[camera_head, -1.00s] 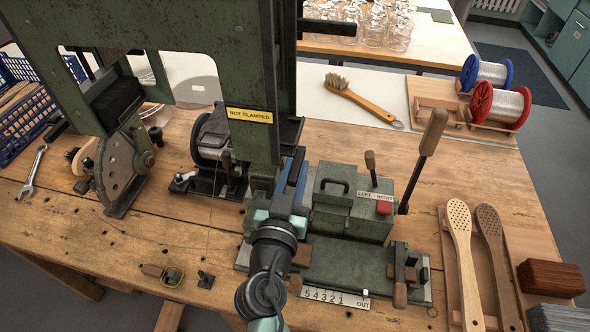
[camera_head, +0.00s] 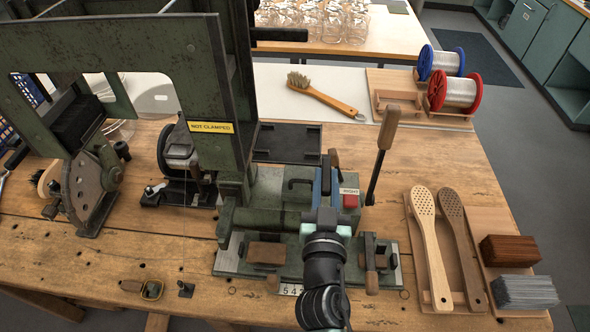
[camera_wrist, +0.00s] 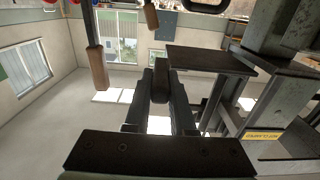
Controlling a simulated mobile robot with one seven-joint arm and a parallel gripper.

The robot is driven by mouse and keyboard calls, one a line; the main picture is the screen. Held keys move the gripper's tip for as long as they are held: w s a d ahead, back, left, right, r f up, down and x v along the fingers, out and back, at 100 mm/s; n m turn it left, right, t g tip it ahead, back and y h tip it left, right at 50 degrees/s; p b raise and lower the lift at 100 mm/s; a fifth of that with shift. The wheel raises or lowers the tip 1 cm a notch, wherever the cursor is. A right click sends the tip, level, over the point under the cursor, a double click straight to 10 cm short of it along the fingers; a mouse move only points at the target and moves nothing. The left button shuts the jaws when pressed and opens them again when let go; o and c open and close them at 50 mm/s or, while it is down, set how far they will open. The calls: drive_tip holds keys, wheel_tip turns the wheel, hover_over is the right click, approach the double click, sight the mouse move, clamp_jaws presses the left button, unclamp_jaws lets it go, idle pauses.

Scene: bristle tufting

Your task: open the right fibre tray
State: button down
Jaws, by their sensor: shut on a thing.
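The right fibre tray (camera_head: 290,157) is a dark flat tray beside the green column of the tufting machine (camera_head: 215,140), and it sticks out to the right behind the green box. It also shows as a dark plate in the wrist view (camera_wrist: 210,60). My gripper (camera_head: 326,170) is at the tray's right end. In the wrist view, my gripper's fingers (camera_wrist: 160,100) are shut on a short dark piece, which looks like the tray's pull (camera_wrist: 161,84). The fingertips are partly hidden in the head view.
The green box with a red button (camera_head: 350,201) is close to my gripper. A tall wooden-handled lever (camera_head: 387,127) stands to its right. The bench between lever and spools (camera_head: 455,92) is mostly clear.

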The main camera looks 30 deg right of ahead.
drive_tip(key=shift+s+d, duration=0.65)
drive_tip(key=shift+d, duration=0.3)
drive_tip(key=c, duration=0.8)
unclamp_jaws()
drive_tip(key=shift+s+d, duration=0.1)
drive_tip(key=shift+o, duration=0.2)
drive_tip(key=b+v, duration=0.5)
drive_tip(key=v, duration=0.8)
